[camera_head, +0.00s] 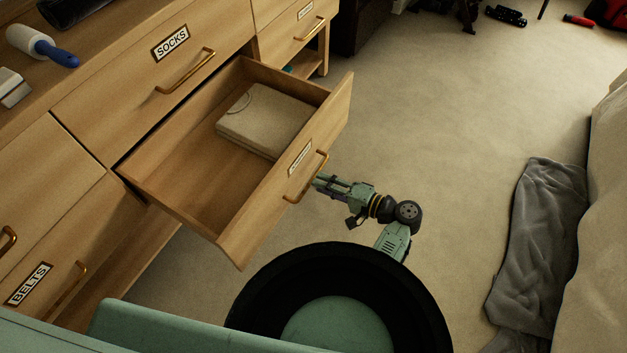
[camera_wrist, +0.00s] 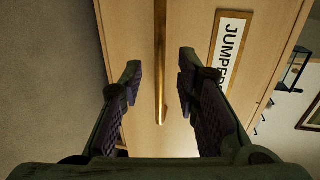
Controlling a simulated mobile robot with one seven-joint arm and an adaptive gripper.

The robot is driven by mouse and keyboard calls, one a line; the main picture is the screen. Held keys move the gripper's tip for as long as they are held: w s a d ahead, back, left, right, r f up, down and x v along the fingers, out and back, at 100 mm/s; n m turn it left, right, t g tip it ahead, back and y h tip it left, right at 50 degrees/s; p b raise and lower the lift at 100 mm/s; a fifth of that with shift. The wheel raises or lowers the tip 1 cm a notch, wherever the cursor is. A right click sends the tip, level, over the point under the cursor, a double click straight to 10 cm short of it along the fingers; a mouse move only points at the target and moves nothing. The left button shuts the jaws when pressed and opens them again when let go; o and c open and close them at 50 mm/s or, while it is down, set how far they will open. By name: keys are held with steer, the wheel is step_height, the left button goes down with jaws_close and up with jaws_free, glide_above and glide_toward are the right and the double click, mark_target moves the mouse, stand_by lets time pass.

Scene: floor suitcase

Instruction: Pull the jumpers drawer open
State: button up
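The jumpers drawer (camera_head: 262,216) stands well out from the wooden dresser, with folded beige clothing (camera_head: 262,122) inside. Its front carries a brass bar handle (camera_head: 308,180) and a label; in the wrist view the label (camera_wrist: 230,52) reads "JUMPER", with its end hidden by a finger. My gripper (camera_wrist: 160,66) is open in front of the drawer, one finger on each side of the handle (camera_wrist: 161,90). Gaps show between the handle and both fingers. In the head view my gripper is at the handle, its fingertips hard to make out.
The shut socks drawer (camera_head: 150,75) is above, and a belts drawer (camera_head: 60,285) is at lower left. A lint roller (camera_head: 42,45) lies on the dresser top. Grey cloth (camera_head: 540,240) lies on the floor at the right. Carpet (camera_head: 440,120) beyond my arm is clear.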

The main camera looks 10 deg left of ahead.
steer(key=v, duration=0.7)
steer(key=shift+d, duration=0.2)
